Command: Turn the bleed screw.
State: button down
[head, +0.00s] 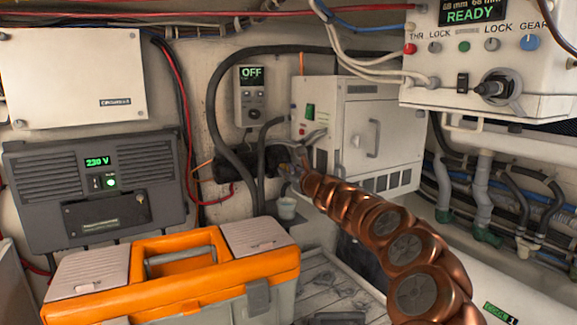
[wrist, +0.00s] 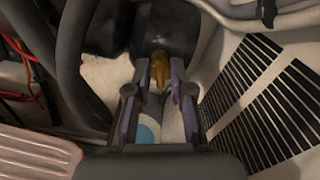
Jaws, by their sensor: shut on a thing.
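The bleed screw (wrist: 160,62) is a small brass-coloured piece on a dark rounded body (wrist: 165,30), in the upper middle of the wrist view. My gripper (wrist: 160,79) is shut on it, with one finger on each side. In the head view my gripper (head: 285,163) reaches in beside a dark fitting (head: 237,166) on the back wall, below the OFF display unit (head: 250,95). The screw cannot be made out in the head view, where my gripper and the dark parts cover that spot.
A small pale cup (head: 286,208) stands below my gripper. Dark hoses (head: 217,100) loop close around it. A white cabinet (head: 358,135) stands just right, its vent slots (wrist: 262,105) near my fingers. An orange toolbox (head: 170,285) fills the front left.

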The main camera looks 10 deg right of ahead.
jog(key=shift+m+p, duration=0.35)
jog(key=shift+m, duration=1.35)
jog(key=c, duration=1)
grip_release()
jog(key=shift+s, duration=0.1)
jog(key=shift+v, duration=5.9)
